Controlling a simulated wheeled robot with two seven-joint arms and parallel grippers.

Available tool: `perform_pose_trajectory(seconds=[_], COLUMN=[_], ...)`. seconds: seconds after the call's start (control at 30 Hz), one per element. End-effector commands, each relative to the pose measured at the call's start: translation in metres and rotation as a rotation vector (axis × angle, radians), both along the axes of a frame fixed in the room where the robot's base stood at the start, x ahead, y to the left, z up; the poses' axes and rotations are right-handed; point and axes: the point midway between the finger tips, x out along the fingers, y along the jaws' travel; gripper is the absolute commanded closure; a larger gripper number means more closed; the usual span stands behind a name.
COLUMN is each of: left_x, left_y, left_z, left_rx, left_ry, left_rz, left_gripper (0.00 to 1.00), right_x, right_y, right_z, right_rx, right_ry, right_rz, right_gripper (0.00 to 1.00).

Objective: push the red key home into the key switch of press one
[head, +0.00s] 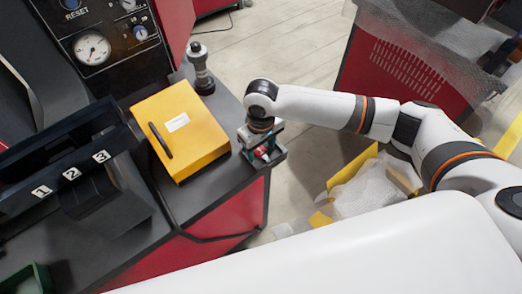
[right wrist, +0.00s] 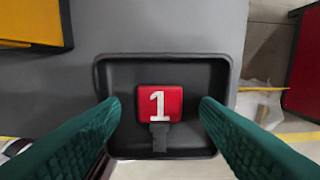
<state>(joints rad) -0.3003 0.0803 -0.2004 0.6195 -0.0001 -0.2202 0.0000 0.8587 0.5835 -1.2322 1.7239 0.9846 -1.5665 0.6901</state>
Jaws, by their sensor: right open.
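The red key (right wrist: 172,95), with a white 1 on its head and a grey shank, lies in a small black tray (right wrist: 225,75). The tray (head: 281,154) also shows in the head view, at the right end of the dark bench. My right gripper (head: 262,152) is over the tray, pointing down. In the right wrist view its green fingers (right wrist: 160,108) are open, one on each side of the key, with gaps between. The key switch of press one cannot be made out. My left gripper is not in view.
A yellow box (head: 185,115) with a black handle stands left of the tray. A dark post (head: 201,70) stands behind it. A black rack numbered 1, 2, 3 (head: 70,175) and a gauge panel (head: 105,30) are at left. A yellow-edged crate (head: 350,172) with bubble wrap is right of the bench.

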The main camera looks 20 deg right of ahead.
Motion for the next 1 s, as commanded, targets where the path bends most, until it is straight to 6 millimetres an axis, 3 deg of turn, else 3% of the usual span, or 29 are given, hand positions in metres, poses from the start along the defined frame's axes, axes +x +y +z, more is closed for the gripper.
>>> perform_pose_trajectory(seconds=[0.57,0.87,1.0], left_x=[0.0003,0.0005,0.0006], left_y=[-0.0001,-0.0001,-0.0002], left_z=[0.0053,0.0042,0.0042], left_rx=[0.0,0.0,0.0], left_ry=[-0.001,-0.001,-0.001], left_rz=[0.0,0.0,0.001], left_gripper=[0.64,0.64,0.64], right_x=[-0.0002,-0.0001,-0.0001], right_y=[0.0002,-0.0001,-0.0001], right_z=[-0.0013,-0.0021,-0.0021], right_rx=[0.0,0.0,-0.001], right_ry=[0.0,0.001,0.001], right_rz=[0.0,0.0,0.0], right_gripper=[0.44,0.91,0.92])
